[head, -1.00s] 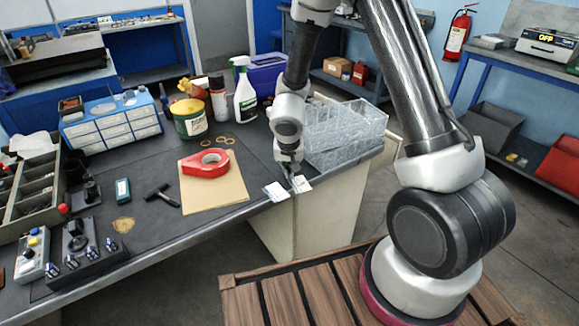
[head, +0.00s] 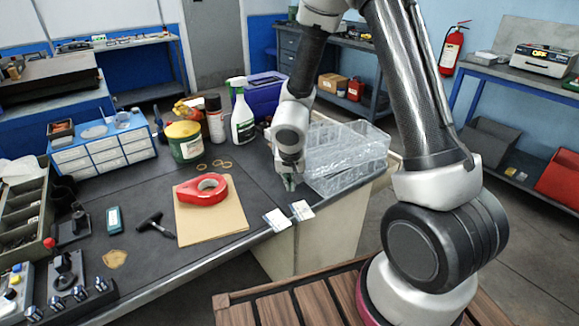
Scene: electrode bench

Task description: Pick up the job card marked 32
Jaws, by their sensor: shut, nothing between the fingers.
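Two small white cards lie side by side at the front edge of the dark bench in the head view. The left card (head: 277,220) and the right card (head: 301,210) each carry print too small to read, so I cannot tell which is marked 32. Both look flat and overlap the bench edge. My gripper (head: 289,184) is shut and empty, pointing down behind the two cards and apart from them. Its fingertips are small and partly dark in this view.
A clear plastic bin (head: 345,158) stands close right of my gripper. A spray bottle (head: 242,118) and green tub (head: 186,143) stand behind. Bare bench lies between folder and gripper.

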